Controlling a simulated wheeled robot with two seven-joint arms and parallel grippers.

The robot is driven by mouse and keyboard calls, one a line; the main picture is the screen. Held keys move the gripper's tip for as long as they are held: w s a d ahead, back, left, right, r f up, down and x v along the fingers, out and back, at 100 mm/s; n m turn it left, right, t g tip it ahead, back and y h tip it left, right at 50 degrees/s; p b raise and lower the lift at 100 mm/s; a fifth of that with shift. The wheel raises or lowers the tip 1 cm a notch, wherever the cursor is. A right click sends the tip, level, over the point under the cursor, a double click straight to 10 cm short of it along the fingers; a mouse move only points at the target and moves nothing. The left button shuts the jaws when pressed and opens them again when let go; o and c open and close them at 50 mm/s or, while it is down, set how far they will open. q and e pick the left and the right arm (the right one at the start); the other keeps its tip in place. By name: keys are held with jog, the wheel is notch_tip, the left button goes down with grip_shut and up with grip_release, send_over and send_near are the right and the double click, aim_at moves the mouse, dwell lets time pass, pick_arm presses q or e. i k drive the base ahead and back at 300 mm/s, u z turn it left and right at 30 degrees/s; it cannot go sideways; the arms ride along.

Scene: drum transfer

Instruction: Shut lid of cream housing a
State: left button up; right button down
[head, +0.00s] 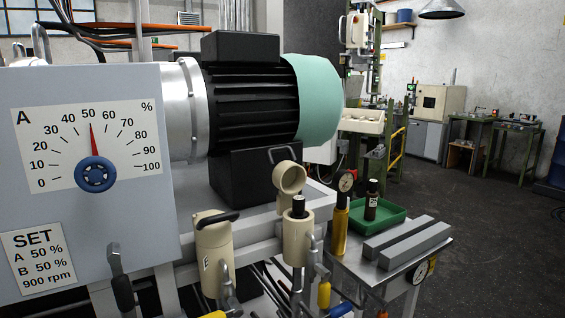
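Two cream housings stand at the front of the machine. The right cream housing (295,238) has a round cream lid (291,178) swung up above and behind it, so it stands open. A dark cylindrical piece with a narrower top (298,205) sticks up out of its mouth. The left cream housing (213,250) has its top covered, with a black handle (218,217) across it. A dark mark on its front is too small to read, and I cannot tell which housing is a. Neither of my grippers is in view.
A grey panel with a dial (95,176) fills the left. A metal side table (345,255) holds a green tray (368,228) with a dark bottle (371,200), and two grey bars (408,240). A yellow-bodied gauge (341,225) stands near the right housing. Open floor lies farther right.

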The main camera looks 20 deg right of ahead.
aim_at(288, 177)
jog(key=z, duration=0.1)
jog(key=k, duration=0.35)
jog(key=z, duration=0.55)
jog(key=i, duration=0.95)
jog(key=z, duration=0.15)
